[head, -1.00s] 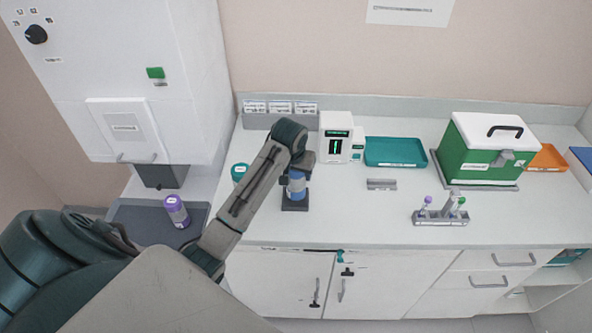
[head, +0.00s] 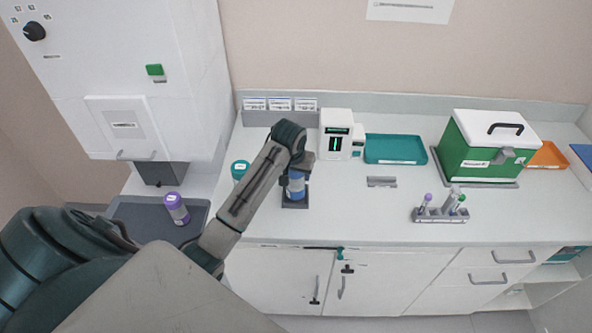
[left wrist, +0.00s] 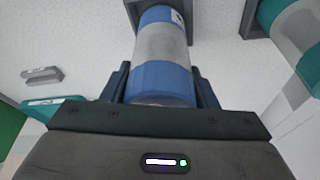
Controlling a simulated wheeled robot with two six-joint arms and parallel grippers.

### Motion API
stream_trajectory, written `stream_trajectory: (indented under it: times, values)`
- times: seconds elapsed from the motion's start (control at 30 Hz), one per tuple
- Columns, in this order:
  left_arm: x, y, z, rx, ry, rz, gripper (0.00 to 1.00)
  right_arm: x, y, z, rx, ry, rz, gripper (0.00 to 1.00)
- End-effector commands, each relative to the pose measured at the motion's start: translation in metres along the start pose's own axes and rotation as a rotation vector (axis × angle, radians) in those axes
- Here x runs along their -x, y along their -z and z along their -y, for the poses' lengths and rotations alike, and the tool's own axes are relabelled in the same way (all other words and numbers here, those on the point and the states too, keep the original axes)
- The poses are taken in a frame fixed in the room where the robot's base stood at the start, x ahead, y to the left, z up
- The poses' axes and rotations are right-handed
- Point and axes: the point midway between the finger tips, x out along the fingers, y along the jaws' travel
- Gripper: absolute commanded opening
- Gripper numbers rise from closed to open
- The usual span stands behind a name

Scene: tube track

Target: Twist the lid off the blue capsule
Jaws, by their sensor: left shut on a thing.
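The blue capsule (head: 296,187) stands upright in a dark square holder (head: 295,204) on the counter, below the end of my left arm. My left gripper (head: 298,172) is above it, pointing down. In the left wrist view the capsule's blue lid (left wrist: 162,80) sits between the two dark fingers of my left gripper (left wrist: 161,88), which is shut on it. The grey middle band (left wrist: 161,42) and the blue far end of the capsule show beyond the lid, inside the holder. I cannot tell whether the lid has turned. My right gripper is not in view.
A teal-lidded capsule (head: 239,170) stands left of my arm. A purple capsule (head: 176,209) is on the dark tray (head: 140,214). A white device (head: 335,136), teal tray (head: 396,160), tube rack (head: 440,216) and green box (head: 483,150) stand right. The front counter is clear.

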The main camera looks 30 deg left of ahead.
Motion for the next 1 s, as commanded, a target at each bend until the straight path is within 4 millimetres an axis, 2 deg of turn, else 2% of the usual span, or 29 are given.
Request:
stream_trajectory:
  times: [0.47, 1.0]
  values:
    - [-0.001, 0.0, 0.0, 0.0, 0.0, -0.001, 0.22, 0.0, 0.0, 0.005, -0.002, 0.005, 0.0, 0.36]
    - [-0.014, -0.003, 0.0, 0.0, 0.0, -0.001, 0.22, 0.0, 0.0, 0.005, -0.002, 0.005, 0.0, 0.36]
